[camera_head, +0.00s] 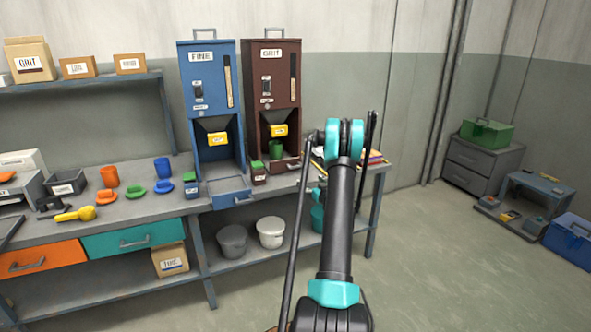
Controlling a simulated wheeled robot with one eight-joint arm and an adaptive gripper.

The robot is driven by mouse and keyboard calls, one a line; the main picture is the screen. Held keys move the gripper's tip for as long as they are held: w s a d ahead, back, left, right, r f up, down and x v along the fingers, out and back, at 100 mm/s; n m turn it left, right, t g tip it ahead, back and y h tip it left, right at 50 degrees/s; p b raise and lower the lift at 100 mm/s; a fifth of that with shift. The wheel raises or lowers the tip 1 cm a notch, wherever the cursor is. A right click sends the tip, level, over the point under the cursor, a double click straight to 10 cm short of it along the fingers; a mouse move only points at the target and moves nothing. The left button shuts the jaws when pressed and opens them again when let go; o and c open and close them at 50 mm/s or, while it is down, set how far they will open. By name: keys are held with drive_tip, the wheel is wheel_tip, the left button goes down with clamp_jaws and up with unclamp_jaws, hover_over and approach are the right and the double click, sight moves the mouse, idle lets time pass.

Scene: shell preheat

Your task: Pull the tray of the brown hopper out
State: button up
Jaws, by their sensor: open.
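The brown hopper (283,80), labelled GRIT, stands on the workbench against the back wall. Its tray (286,163) sits low at its base, with a light handle (294,167) at the front right; it looks pushed in. A green cup (277,147) stands in its opening, below a yellow spout tag (279,131). My arm rises in the foreground, right of the hopper, and its teal joint hides part of the bench behind. I cannot make out my gripper's fingers anywhere in this view.
The blue hopper (210,75) stands close on the left, its tray (229,197) jutting past the bench edge. A small brown box with a green top (258,173) stands before the brown hopper's left side.

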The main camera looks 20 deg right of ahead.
sight(296, 167)
drive_tip(key=w, duration=1.7)
drive_tip(key=shift+a, duration=0.35)
drive_tip(key=shift+c, duration=0.6)
